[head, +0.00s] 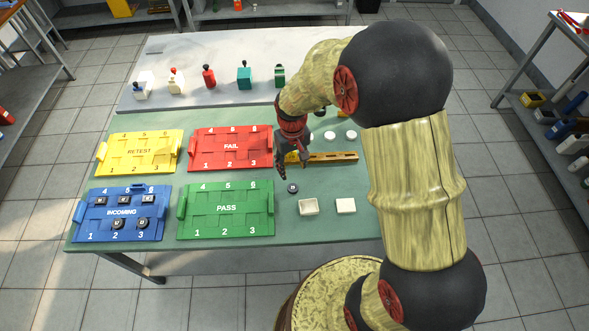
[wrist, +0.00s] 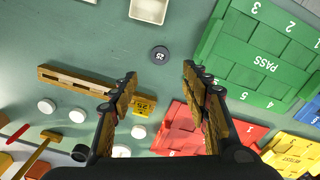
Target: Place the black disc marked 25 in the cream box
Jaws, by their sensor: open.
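The black disc marked 25 (wrist: 160,55) lies flat on the green table mat, and it shows in the head view (head: 292,188) between the green PASS tray and the cream box. The cream box (head: 308,207) is open-topped and looks empty; part of it shows at the top of the wrist view (wrist: 150,10). My gripper (wrist: 160,80) is open and empty, above the mat, with the disc apart from it and beyond its fingertips. In the head view my gripper (head: 283,170) hangs behind and left of the disc.
A white lid-like square (head: 346,205) lies right of the box. The PASS tray (head: 226,209), FAIL tray (head: 231,149), RETEST tray (head: 139,152) and INCOMING tray (head: 121,213) are left; INCOMING holds several black pieces. A wooden bar (head: 335,157) and white discs (head: 330,135) lie behind.

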